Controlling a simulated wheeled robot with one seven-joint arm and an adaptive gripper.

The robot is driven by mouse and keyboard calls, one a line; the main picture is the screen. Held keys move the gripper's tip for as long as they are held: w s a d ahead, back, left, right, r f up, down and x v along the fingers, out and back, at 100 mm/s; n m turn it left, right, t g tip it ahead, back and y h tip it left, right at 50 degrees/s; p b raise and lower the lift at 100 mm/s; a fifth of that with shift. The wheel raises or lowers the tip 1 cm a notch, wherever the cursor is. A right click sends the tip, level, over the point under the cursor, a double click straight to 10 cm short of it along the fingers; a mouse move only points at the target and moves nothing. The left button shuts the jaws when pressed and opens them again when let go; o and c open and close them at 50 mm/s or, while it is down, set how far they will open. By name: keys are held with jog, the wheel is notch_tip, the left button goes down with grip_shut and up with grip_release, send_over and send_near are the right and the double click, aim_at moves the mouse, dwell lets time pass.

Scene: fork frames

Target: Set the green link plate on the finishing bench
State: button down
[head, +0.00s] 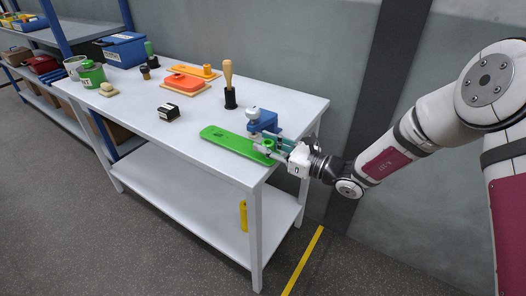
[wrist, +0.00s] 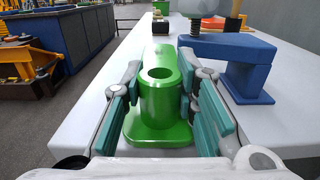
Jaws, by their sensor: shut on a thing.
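The green link plate (head: 235,142) is a long flat bar with a round end and a raised ring-shaped boss. It lies lengthwise at the front right part of the white bench (head: 205,115), flat on or just above the top; I cannot tell which. In the wrist view, the plate's boss (wrist: 158,95) stands upright between the teal finger pads of my gripper (wrist: 163,88). My gripper (head: 273,147) reaches in from the right at the bench's right end and is shut on the boss. The fingers hide part of the plate's near end.
A blue fixture with a round pale knob (head: 262,122) stands close beside the plate and my gripper; its arm (wrist: 225,45) is at the right. A black block (head: 169,112), a wooden-handled tool (head: 229,84), orange parts (head: 184,82) and a blue bin (head: 123,50) stand further back.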

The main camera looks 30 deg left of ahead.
jog(key=shift+w+d+b, duration=0.15)
jog(key=shift+w+b, duration=0.75)
jog(key=shift+w, duration=1.15)
jog(key=shift+f, duration=0.35)
jog(key=c, duration=1.2)
grip_release()
jog(key=shift+d+f, duration=0.1)
